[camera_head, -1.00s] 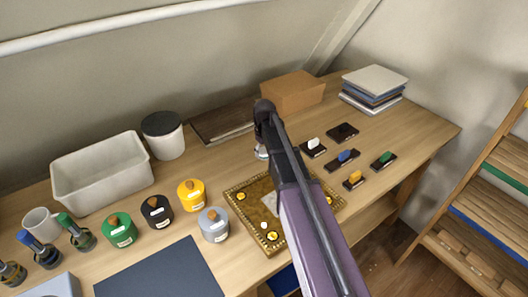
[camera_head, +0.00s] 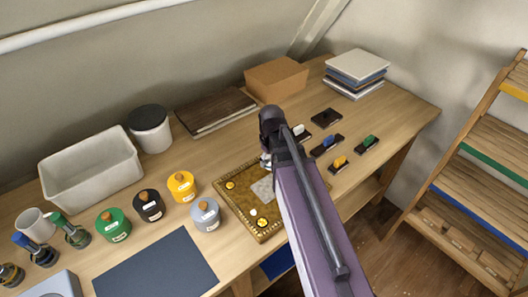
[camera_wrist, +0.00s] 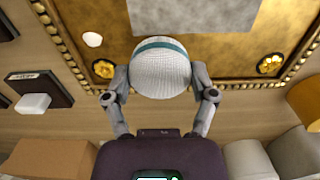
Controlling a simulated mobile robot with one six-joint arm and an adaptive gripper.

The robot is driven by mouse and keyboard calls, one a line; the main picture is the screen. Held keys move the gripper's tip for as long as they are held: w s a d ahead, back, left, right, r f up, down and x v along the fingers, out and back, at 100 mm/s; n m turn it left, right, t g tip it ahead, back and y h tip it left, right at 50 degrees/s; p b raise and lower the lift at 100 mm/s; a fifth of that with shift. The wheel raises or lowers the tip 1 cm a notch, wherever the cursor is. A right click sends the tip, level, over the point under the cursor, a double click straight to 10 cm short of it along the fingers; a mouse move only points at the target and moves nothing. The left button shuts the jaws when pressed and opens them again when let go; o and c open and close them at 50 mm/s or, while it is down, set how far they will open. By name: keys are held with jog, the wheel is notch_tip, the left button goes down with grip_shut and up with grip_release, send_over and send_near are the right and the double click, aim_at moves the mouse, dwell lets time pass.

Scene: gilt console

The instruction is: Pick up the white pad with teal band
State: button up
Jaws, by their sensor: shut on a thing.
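The white pad with teal band (camera_wrist: 160,72) is a rounded, fine-ribbed white piece with a teal stripe along its upper edge in the wrist view. My gripper (camera_wrist: 160,80) is shut on it, one finger on each side. In the head view only a small pale bit of the pad (camera_head: 265,159) shows beside my gripper, and my arm hides the rest. The pad is over the far part of the gilt panel (camera_head: 236,207); its height above the panel is hard to tell.
Several dark blocks with coloured pieces, one with a blue piece (camera_head: 327,143), lie right of my arm. Lidded pots, including a grey one (camera_head: 206,216), stand left of the panel. A cardboard box (camera_head: 276,80) and a dark book (camera_head: 214,110) lie behind.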

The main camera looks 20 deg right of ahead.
jog(key=shift+s+d, duration=0.15)
jog(key=shift+s, duration=0.4)
jog(key=o, duration=0.4)
jog(key=c, duration=0.5)
